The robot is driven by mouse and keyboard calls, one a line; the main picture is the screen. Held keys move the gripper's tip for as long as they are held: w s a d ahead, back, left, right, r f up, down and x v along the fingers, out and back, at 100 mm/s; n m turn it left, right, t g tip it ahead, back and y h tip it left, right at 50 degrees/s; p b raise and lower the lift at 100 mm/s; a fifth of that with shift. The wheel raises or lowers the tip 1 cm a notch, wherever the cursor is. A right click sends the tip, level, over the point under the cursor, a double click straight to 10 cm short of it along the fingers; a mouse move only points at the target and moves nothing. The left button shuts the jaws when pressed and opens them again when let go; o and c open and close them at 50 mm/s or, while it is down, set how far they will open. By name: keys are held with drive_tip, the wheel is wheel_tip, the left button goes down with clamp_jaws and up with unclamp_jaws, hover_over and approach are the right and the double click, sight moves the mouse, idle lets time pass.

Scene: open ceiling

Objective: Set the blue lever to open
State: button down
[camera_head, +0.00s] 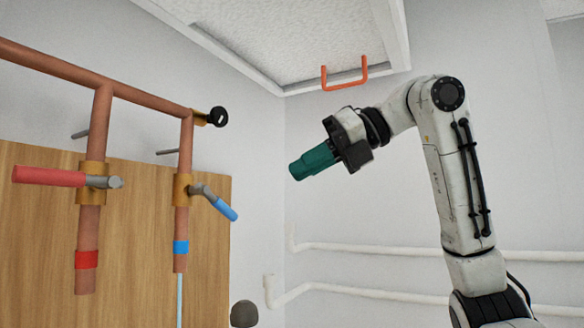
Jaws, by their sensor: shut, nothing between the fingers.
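The blue lever (226,209) is on the right-hand brass valve (182,190) of the copper pipework. Its grey neck leaves the valve to the right, and the blue grip slants down and to the right. A blue band (181,247) marks the pipe below this valve, and a thin pale blue stream (180,300) runs down from the pipe's end. My gripper (296,171), with teal fingers, is shut and empty. It points left and slightly down, to the right of and higher in the picture than the blue lever, clearly apart from it.
A red lever (48,176) sticks out left from the left-hand valve, above a red band (86,259). A black round knob (218,117) is at the pipe's upper right. An orange handle (345,86) hangs from an open ceiling panel. White pipes (370,248) run along the wall.

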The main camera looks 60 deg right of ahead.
sight(230, 209)
drive_tip(key=p+x, duration=0.1)
drive_tip(key=x, duration=0.9)
drive_tip(key=shift+w+a+p, duration=0.1)
drive_tip(key=shift+w+p, duration=0.1)
drive_tip(key=shift+p, duration=0.1)
drive_tip(key=shift+w+a+f, duration=0.15)
drive_tip(key=shift+w+f, duration=0.25)
drive_tip(key=shift+w, duration=0.15)
drive_tip(key=shift+w+f, duration=0.1)
